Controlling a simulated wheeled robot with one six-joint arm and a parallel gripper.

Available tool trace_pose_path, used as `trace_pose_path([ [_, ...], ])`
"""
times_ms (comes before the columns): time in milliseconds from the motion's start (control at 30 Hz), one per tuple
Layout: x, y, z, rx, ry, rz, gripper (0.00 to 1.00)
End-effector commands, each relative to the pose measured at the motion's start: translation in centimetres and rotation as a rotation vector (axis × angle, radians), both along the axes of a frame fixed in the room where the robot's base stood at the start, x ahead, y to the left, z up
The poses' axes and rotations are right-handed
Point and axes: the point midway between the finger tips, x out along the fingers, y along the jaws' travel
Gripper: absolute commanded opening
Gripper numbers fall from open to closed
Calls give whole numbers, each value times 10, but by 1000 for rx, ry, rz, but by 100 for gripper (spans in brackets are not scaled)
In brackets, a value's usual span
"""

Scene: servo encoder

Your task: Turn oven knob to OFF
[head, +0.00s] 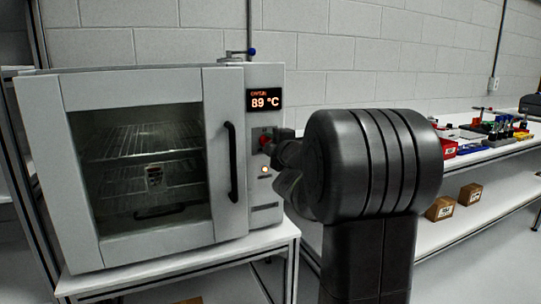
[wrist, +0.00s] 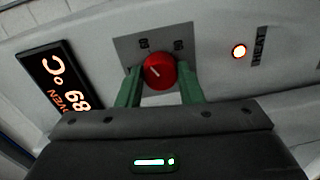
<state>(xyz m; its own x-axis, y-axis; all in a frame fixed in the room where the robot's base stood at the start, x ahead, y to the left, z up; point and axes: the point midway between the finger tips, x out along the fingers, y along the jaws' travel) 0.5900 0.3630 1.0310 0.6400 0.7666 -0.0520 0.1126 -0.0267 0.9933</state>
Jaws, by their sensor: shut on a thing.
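The oven (head: 150,160) stands on a table at the left in the head view, its glass door closed. Its display (head: 264,100) reads 89 °C and also shows rotated in the wrist view (wrist: 62,88). In the head view my arm partly covers the knob (head: 265,139).
The black door handle (head: 231,161) is just left of the knob. Wire racks show inside the oven. A bench (head: 490,153) with tools and coloured bins runs along the right wall, with cardboard boxes (head: 440,208) on its lower shelf.

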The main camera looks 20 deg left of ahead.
Motion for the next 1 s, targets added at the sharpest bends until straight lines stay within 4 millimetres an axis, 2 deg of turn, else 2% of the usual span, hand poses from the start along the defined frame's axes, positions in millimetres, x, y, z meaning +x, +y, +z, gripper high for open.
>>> trace_pose_path([
  [33, 0, 0, -5, -29, -37, 0, 10],
  [1000, -1, 1, -3, -597, -698, 0, 10],
])
